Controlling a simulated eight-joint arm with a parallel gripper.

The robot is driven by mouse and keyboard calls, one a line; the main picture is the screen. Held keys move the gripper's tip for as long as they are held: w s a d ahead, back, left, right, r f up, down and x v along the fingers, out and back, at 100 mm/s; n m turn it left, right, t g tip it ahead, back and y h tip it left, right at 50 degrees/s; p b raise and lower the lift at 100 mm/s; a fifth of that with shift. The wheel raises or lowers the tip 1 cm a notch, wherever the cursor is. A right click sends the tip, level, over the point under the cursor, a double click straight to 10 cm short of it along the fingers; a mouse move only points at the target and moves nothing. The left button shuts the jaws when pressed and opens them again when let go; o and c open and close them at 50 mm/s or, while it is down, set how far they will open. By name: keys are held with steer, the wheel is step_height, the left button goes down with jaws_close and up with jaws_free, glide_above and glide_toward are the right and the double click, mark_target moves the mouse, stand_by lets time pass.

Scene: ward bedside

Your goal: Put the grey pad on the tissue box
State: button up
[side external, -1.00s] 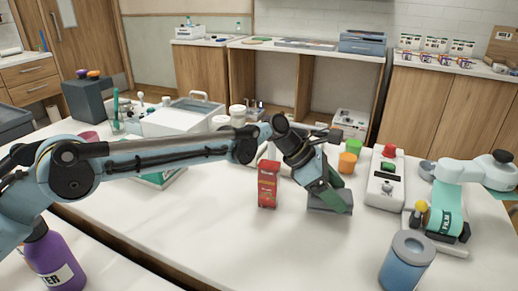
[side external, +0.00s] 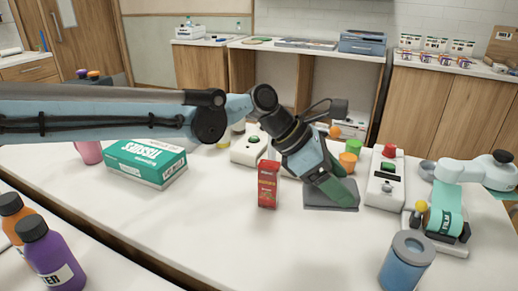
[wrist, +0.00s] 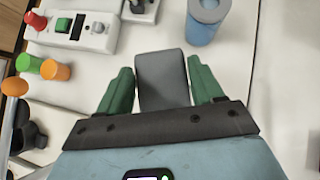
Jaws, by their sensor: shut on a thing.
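The grey pad (side external: 317,196) is at my gripper (side external: 340,191), right of the red carton in the side view. In the wrist view the pad (wrist: 162,82) lies between the two green fingers of my gripper (wrist: 160,80), which are shut on its sides. I cannot tell whether the pad touches the table. The tissue box (side external: 147,167), teal and white, lies on the table well to the left, below my arm. It does not show in the wrist view.
A red carton (side external: 268,184) stands upright just left of my gripper. A white device with a red button (side external: 386,180) and orange cup (side external: 348,162) are close right and behind. A blue cup (side external: 406,262) stands at front right. Bare table lies between tissue box and carton.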

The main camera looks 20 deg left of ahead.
steer(key=w+a+r+n+t, duration=0.1)
steer(key=a, duration=0.5)
steer(key=w+a+r+n+y, duration=0.1)
steer(key=w+a+n, duration=0.1)
steer(key=a, duration=0.5)
steer(key=w+a+r+n+t, duration=0.1)
steer(key=w+a, duration=0.1)
steer(key=a, duration=0.5)
steer(key=shift+w+r+n+t+y, duration=0.25)
steer(key=shift+r+n+t+y, duration=0.05)
steer(key=n+t+y, duration=0.2)
steer(key=n+y, duration=0.1)
steer(key=n, duration=0.2)
glide_above(144, 149)
step_height(144, 149, down, 4)
steer(key=shift+d+r, duration=0.1)
steer(key=shift+a+f, duration=0.2)
steer(key=shift+f, duration=2)
steer(key=o, duration=1.1)
